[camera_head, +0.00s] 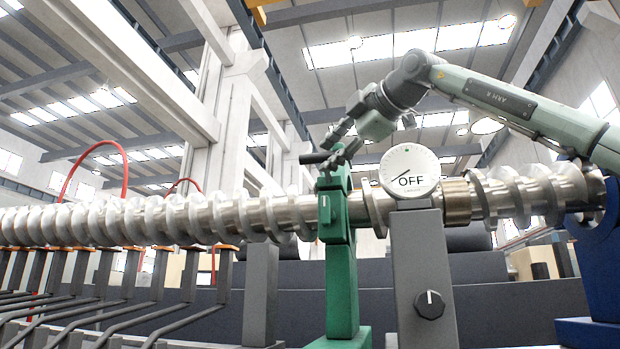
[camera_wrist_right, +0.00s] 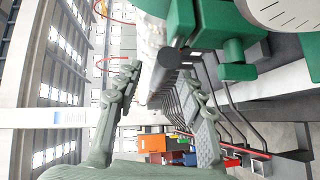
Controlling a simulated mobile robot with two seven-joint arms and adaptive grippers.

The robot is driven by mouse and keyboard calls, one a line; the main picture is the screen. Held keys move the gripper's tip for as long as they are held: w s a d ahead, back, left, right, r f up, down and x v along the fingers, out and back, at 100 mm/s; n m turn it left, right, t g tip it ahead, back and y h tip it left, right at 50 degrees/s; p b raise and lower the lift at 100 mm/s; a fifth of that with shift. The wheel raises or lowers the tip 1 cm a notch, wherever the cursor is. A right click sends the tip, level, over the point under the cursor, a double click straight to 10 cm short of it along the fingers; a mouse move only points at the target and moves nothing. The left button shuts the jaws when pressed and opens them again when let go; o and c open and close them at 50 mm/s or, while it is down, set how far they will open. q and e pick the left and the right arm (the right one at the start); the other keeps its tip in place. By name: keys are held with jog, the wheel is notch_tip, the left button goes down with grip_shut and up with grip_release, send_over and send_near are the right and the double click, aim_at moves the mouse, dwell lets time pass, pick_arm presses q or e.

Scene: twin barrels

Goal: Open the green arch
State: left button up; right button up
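The green arch (camera_head: 341,270) stands upright around the silver screw shaft (camera_head: 255,217), left of the OFF dial. A dark handle (camera_head: 315,158) sticks out at its top. In the right wrist view the arch's green top (camera_wrist_right: 215,25) is at upper right, and the dark handle (camera_wrist_right: 168,66) points toward the camera. My right gripper (camera_head: 338,148) is at the top of the arch, beside the handle. In the wrist view its two fingers (camera_wrist_right: 162,72) are apart, with the handle's end between them and no clear grip. My left gripper is not in view.
A white dial (camera_head: 410,171) reading OFF sits on a grey post (camera_head: 424,275) with a black knob, just right of the arch. A blue stand (camera_head: 597,265) is at far right. Grey supports and bent rods fill the lower left. Open air lies above the shaft.

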jog(key=p+x, duration=0.1)
jog(key=x, duration=0.5)
jog(key=shift+a, duration=0.2)
jog(key=shift+c, duration=0.2)
grip_shut()
